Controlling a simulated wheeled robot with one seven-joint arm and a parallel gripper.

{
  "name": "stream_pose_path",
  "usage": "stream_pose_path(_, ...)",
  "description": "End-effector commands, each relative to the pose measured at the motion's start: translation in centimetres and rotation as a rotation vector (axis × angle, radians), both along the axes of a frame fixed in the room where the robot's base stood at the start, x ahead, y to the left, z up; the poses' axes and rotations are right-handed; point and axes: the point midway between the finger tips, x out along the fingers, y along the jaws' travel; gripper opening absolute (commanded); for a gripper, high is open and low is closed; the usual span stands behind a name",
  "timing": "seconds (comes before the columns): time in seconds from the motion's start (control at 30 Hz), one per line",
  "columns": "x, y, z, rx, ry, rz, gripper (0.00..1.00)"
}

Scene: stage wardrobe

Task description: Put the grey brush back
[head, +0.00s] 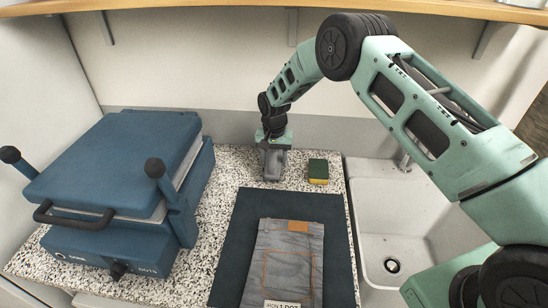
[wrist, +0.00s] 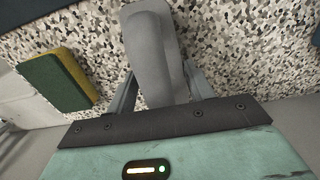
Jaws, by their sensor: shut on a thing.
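The grey brush (wrist: 152,58) is between the fingers of my gripper (wrist: 158,85) in the wrist view, and the fingers are shut on it. In the head view my gripper (head: 273,160) points down at the back of the speckled counter, with the grey brush (head: 272,168) below it. The brush is at or just above the counter top; I cannot tell whether it touches. Its underside is hidden.
A green and yellow sponge (head: 318,171) lies just right of the brush. Folded grey jeans (head: 285,262) lie on a dark mat (head: 240,235) in front. A blue press (head: 115,165) stands left, a white sink (head: 400,215) right. A wooden shelf (head: 230,4) runs above.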

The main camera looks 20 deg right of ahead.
Motion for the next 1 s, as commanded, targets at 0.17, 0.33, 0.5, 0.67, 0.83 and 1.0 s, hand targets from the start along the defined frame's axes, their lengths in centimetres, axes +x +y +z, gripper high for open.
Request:
stream_pose_path(0.17, 0.0, 0.0, -0.3, 0.000, 0.000, 0.000, 0.64)
stream_pose_path(0.33, 0.0, 0.0, -0.3, 0.000, 0.000, 0.000, 0.74)
stream_pose_path(0.5, 0.0, 0.0, -0.1, 0.000, 0.000, 0.000, 0.74)
stream_pose_path(0.67, 0.1, 0.0, 1.2, 0.001, -0.004, 0.000, 0.74)
stream_pose_path(0.83, 0.1, 0.1, 3.9, 0.001, -0.004, 0.000, 0.74)
stream_pose_path(1.0, 0.1, 0.0, 6.3, 0.000, -0.002, 0.001, 0.74)
